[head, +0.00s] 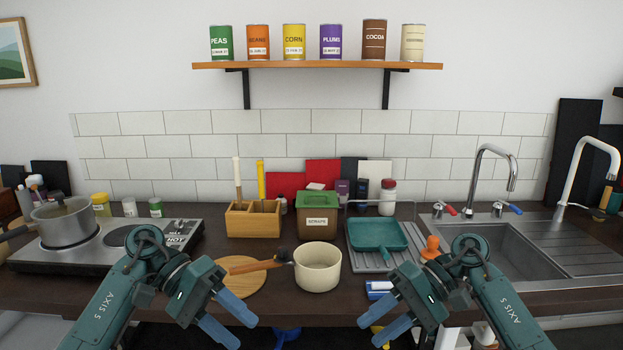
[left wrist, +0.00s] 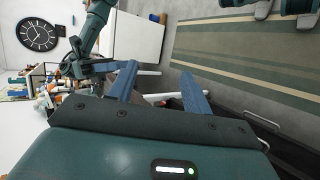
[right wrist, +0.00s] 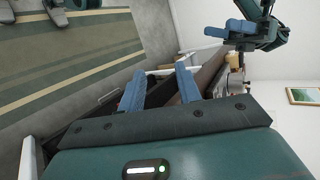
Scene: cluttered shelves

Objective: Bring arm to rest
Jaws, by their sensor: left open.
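My left gripper (head: 244,334) is at the front of the counter, low in the head view, with its blue fingers apart and nothing between them. In the left wrist view its open fingers (left wrist: 158,85) show with an empty gap. My right gripper (head: 369,333) mirrors it on the other side, in front of the counter edge. In the right wrist view its fingers (right wrist: 158,85) are also apart and empty. Both arms are bent, with the grippers pointing inward and down. Neither gripper appears to touch anything.
A cream saucepan (head: 318,268) and a round wooden board (head: 241,279) stand near the counter front between my arms. A stove with a pot (head: 63,222) is left. A teal pan (head: 378,236), an orange-topped item (head: 431,247) and a sink (head: 530,255) are right.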

